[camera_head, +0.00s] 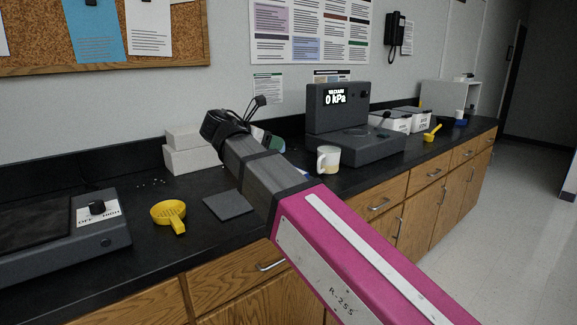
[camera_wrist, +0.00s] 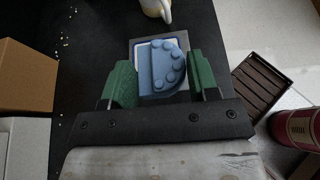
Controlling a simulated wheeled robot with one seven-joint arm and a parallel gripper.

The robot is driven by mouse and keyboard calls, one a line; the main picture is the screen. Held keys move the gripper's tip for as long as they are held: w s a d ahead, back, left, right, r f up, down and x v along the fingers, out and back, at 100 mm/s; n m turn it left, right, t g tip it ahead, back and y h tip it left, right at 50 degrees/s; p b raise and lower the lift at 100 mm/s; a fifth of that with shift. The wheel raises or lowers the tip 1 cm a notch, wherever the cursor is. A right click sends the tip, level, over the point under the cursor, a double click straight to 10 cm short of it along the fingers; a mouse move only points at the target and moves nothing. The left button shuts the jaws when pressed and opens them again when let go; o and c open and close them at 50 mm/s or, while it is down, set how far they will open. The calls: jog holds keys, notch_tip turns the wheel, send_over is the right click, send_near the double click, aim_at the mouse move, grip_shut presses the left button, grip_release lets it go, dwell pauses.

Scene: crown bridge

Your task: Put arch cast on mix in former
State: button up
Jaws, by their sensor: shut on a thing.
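The arch cast (camera_wrist: 163,67) is a blue block with a horseshoe of rounded teeth. In the wrist view it sits between the two green fingers of my gripper (camera_wrist: 163,79), which is shut on it. In the head view my arm hides the cast, and only a bit of green finger (camera_head: 262,138) shows.
A mug (camera_head: 328,160) stands right of my arm, before a grey vacuum unit (camera_head: 355,148). White boxes (camera_head: 190,155) stand behind left. A yellow scoop (camera_head: 169,213), a dark square pad (camera_head: 229,205) and a switch unit (camera_head: 98,215) lie on the black counter (camera_head: 150,192).

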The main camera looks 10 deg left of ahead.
jog(key=w+d+f, duration=0.1)
jog(key=w, duration=0.1)
jog(key=w+d+f, duration=0.1)
jog(key=w+f, duration=0.1)
jog(key=w, duration=0.1)
jog(key=w+d+f, duration=0.1)
jog(key=w+f, duration=0.1)
jog(key=shift+w+d+f, duration=0.1)
jog(key=shift+w+d, duration=0.05)
jog(key=shift+w, duration=0.25)
jog(key=shift+f, duration=1.95)
jog(key=shift+f, duration=0.1)
jog(key=o, duration=1)
jog(key=v, duration=1.2)
